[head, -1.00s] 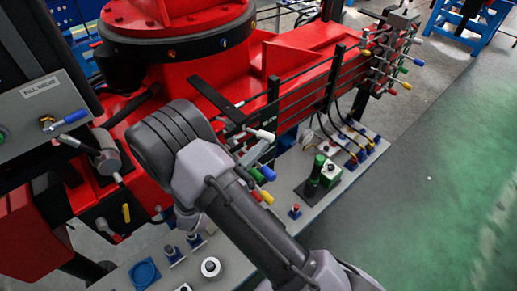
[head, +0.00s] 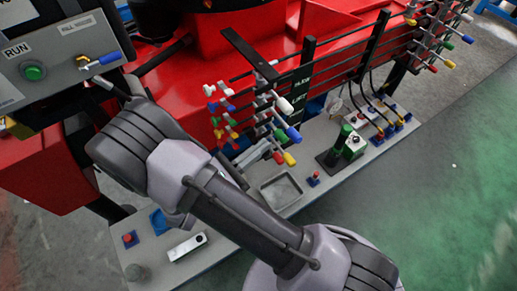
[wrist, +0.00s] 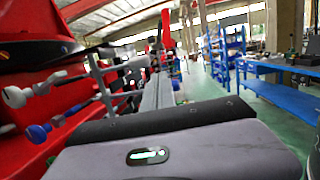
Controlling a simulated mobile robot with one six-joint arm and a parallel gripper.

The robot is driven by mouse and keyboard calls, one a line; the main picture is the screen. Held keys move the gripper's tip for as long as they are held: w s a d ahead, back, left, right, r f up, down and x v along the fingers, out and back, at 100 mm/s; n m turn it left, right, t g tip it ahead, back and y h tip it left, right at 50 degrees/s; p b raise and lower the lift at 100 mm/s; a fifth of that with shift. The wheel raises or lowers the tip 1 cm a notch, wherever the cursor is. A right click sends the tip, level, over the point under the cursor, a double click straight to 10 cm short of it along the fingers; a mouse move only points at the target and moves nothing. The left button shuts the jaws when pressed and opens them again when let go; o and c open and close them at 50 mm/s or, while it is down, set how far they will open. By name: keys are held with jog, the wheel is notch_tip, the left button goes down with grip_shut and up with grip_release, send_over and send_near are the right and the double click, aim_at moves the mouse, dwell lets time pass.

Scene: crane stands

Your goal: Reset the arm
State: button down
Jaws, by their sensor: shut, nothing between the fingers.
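My own grey and dark arm crosses the head view from the lower right to a bent joint at the left. The fingers of my gripper cannot be made out in the head view; the arm's end is hidden behind or beyond that joint. In the wrist view a grey housing of mine with a lit green light and a dark band fills the lower part, and no fingers show. The arm passes above a grey bench ledge (head: 205,262) and in front of the red crane body (head: 225,65).
A row of levers with coloured knobs (head: 288,132) stands close right of the arm. A control box with a green button (head: 33,72) is at the upper left. A green joystick (head: 342,137) stands on the ledge. Green floor (head: 440,200) is clear at right; blue shelving (wrist: 225,55) stands beyond.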

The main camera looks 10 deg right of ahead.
jog(key=shift+s, duration=0.1)
jog(key=shift+a, duration=0.1)
dwell(0.3)
jog(key=s+d+f+m+g+y+b, duration=0.6)
jog(key=s+d+m+g+y+b, duration=0.5)
jog(key=m+b, duration=0.4)
jog(key=s+a+f+m+t+y+b, duration=0.2)
jog(key=s+a+f+m+y+b, duration=0.15)
jog(key=a+m+y+b, duration=0.35)
jog(key=w+r+m+t, duration=0.1)
jog(key=m+t, duration=0.1)
jog(key=w+a+r+m+t+y+b, duration=0.1)
jog(key=m, duration=0.1)
jog(key=w+r+m+t+y, duration=0.1)
jog(key=t, duration=0.1)
jog(key=shift+w+a+m+t, duration=0.1)
jog(key=shift+a+m+t, duration=0.2)
jog(key=shift+a+m, duration=0.1)
